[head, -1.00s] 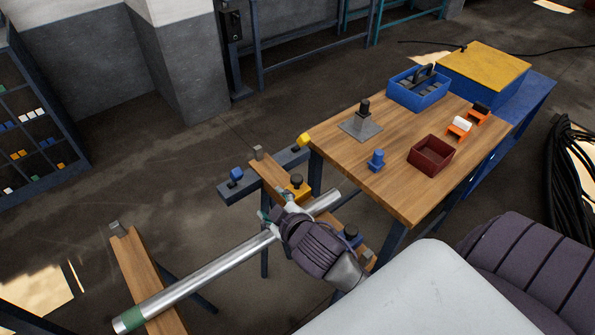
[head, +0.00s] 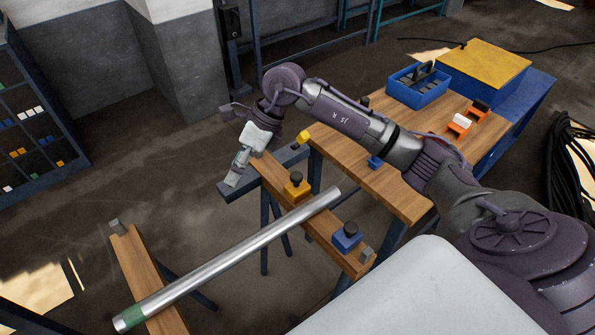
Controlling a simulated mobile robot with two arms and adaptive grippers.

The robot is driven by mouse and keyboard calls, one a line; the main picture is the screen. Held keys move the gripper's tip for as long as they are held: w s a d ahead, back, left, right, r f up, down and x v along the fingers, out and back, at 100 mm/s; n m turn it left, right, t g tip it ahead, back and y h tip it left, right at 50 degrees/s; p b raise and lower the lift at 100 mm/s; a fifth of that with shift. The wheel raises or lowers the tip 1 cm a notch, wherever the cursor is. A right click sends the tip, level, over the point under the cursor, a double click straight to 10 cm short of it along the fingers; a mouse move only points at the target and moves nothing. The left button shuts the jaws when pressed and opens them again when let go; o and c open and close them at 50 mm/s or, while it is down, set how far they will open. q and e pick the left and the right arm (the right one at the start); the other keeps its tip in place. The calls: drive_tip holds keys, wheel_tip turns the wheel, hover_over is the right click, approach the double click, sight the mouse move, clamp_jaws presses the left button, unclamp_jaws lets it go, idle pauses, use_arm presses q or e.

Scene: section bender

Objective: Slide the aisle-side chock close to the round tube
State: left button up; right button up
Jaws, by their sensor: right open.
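The round tube (head: 230,258) is a bare silver pipe with a green band at its near left end. It lies across two wooden-topped trestles. On the right trestle's wooden beam (head: 321,229), a yellow chock (head: 297,187) with a dark knob sits just beyond the tube, with a small gap at most. A blue chock (head: 346,237) with a dark knob sits on the tube's other side, with bare wood between them. I cannot tell which is aisle-side. My right gripper (head: 235,177) is open, pointing down over the dark bar, apart from both chocks. My left gripper is not in view.
The dark bar (head: 290,158) has a yellow end piece by the workbench (head: 400,200). My right arm crosses above the bench and hides part of it. A blue tote (head: 418,92) and orange holders stand on the bench. The left trestle (head: 145,270) carries the tube's banded end.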

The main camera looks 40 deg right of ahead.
sight(299, 176)
drive_tip(key=d+r+m+g+h, duration=0.1)
drive_tip(key=d+h, duration=0.2)
drive_tip(key=d, duration=0.5)
drive_tip(key=d+r+h, duration=0.2)
drive_tip(key=d+h, duration=0.1)
drive_tip(key=d, duration=0.4)
drive_tip(key=shift+h, duration=0.3)
wheel_tip(299, 176, down, 14)
drive_tip(key=shift+s+d+f+p, duration=0.1)
drive_tip(key=shift+s+d+p, duration=0.05)
drive_tip(key=shift+p, duration=0.8)
drive_tip(key=shift+c, duration=0.3)
drive_tip(key=c, duration=0.8)
drive_tip(key=shift+s, duration=0.1)
